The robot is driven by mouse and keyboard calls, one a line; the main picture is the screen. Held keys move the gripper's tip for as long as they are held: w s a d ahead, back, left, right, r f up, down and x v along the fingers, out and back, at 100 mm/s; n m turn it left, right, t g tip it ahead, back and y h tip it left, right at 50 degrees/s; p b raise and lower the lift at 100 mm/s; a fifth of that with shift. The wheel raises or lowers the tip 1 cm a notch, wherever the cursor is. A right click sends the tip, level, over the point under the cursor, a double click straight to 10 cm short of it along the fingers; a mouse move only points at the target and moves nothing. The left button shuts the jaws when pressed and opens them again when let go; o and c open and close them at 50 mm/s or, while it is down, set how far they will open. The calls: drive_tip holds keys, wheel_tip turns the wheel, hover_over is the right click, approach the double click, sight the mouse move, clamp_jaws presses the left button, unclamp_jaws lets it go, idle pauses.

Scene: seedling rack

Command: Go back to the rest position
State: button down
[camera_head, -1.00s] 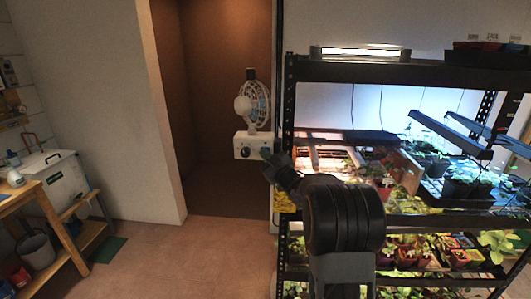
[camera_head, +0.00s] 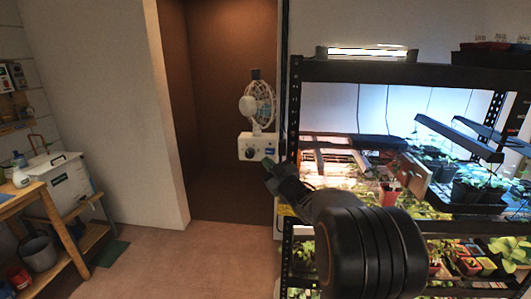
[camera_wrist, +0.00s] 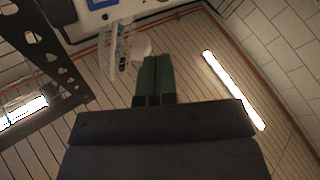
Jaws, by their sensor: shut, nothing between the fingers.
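My arm hides part of the rack's lower shelves.
The rack's shelves hold several potted seedlings (camera_head: 470,185) under lit lamps. The white fan (camera_head: 259,103) is left of the rack post. A wooden bench (camera_head: 62,225) with a white box (camera_head: 62,182) stands far left. The floor (camera_head: 190,262) between is clear.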

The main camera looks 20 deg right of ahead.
drive_tip(key=s+d+f+m+g+h, duration=0.25)
drive_tip(key=f+m+g+h, duration=0.2)
drive_tip(key=f, duration=0.25)
drive_tip(key=s+d+f+m+g+h, duration=0.2)
drive_tip(key=d+f+m+g+h, duration=0.15)
drive_tip(key=f+g, duration=0.2)
drive_tip(key=s+a+f+g+y, duration=0.1)
drive_tip(key=s+a+g, duration=0.2)
drive_tip(key=s+a, duration=0.5)
drive_tip(key=s+a+f+g+y, duration=0.1)
drive_tip(key=s+a+g, duration=0.2)
drive_tip(key=s+a, duration=0.6)
drive_tip(key=s, duration=0.5)
drive_tip(key=shift+s+f+g+y, duration=0.15)
drive_tip(key=shift+s+g+y, duration=0.05)
drive_tip(key=shift+g+y, duration=0.2)
drive_tip(key=c, duration=1.8)
unclamp_jaws()
drive_tip(key=shift+c, duration=0.2)
